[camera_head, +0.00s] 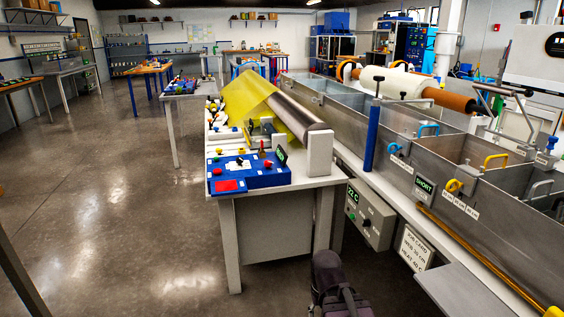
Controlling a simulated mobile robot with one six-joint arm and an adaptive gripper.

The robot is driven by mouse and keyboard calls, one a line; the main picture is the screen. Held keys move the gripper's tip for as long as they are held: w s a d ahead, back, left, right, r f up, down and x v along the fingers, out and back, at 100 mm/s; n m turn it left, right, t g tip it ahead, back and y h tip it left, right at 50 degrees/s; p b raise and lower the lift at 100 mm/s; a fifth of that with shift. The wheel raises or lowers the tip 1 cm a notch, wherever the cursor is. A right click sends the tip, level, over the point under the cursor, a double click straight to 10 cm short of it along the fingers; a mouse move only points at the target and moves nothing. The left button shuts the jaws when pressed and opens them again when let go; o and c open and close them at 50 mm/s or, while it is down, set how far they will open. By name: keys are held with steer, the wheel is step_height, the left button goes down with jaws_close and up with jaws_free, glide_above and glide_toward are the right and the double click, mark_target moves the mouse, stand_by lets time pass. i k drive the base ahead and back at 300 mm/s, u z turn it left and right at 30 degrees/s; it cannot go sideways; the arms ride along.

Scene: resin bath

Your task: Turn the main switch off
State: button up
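No part is clearly labelled as the main switch at this size. A grey control box (369,217) on the tank's near side has a "22 C" display, a green button (352,217) and a dark knob (367,223). A blue control panel (266,178) on the white bench carries red and yellow buttons, a red patch and a small display. The dark end of my arm with my gripper (328,262) shows at the bottom centre, in front of and below both. Its fingers cannot be made out.
A steel tank (342,120) with several compartments runs along the right. A roller with yellow sheet (254,101) lies on the white bench. A grey ledge (480,291) juts out at lower right. Floor (130,230) is clear at left.

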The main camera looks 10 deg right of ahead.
mark_target(268, 163)
steer(key=z, duration=0.3)
steer(key=i, duration=0.85)
steer(key=u, duration=0.55)
